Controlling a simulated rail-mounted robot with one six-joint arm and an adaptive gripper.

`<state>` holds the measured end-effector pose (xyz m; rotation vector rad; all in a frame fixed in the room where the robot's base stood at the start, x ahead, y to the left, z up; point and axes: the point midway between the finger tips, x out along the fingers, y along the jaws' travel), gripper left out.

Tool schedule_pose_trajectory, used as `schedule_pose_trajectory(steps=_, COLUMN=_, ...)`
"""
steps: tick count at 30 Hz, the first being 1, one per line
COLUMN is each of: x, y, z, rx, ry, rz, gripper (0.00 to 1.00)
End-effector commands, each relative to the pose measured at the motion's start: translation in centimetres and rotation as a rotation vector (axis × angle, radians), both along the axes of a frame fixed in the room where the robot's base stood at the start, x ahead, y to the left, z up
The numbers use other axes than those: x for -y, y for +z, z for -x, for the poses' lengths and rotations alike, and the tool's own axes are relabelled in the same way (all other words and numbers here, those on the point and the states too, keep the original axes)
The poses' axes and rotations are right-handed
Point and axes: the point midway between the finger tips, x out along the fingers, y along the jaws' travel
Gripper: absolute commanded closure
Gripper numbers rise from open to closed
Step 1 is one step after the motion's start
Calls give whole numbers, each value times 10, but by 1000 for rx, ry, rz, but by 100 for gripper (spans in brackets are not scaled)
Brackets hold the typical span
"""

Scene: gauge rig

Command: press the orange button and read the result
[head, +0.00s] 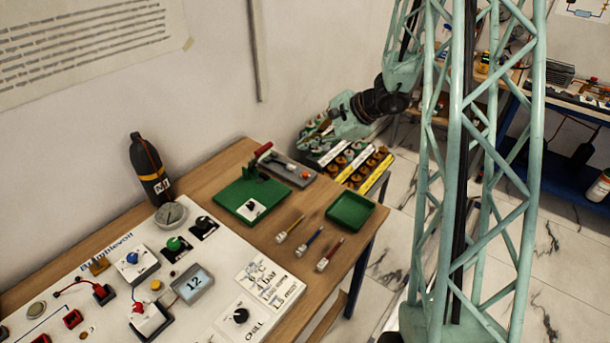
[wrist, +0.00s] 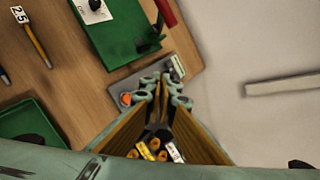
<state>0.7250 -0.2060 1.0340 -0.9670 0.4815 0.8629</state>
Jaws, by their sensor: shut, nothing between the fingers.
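An orange button (head: 305,174) sits on a grey plate (head: 283,168) at the far end of the wooden table, beside the green fixture. It also shows in the wrist view (wrist: 125,99), just left of my gripper (wrist: 160,88). My gripper is shut and empty, and its fingertips cover part of the grey plate in the wrist view. In the head view my gripper (head: 318,130) is beyond the table's far end and small. No readable result shows on the plate.
The green fixture (head: 236,204) with a red handle (head: 263,150) stands close to the plate. A green tray (head: 350,211) and several pencil-like gauges (head: 290,229) lie nearby. A dark bottle (head: 149,165) stands by the wall. Bins (head: 372,170) stand past the table end.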

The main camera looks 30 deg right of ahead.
Motion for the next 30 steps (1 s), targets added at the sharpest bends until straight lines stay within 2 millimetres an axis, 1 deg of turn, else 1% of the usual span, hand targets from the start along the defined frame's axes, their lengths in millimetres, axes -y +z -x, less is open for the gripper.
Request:
schedule_pose_trajectory(steps=5, x=4, y=-4, z=-1, rx=-3, ry=-13, rz=-4, gripper=100)
schedule_pose_trajectory(steps=20, x=4, y=-6, z=-1, rx=-3, ry=-12, rz=-4, gripper=100)
schedule_pose_trajectory(steps=26, x=4, y=-15, z=-1, rx=-3, ry=-12, rz=-4, gripper=100)
schedule_pose_trajectory(steps=30, x=4, y=-26, z=-1, rx=-3, ry=-13, rz=-4, gripper=100)
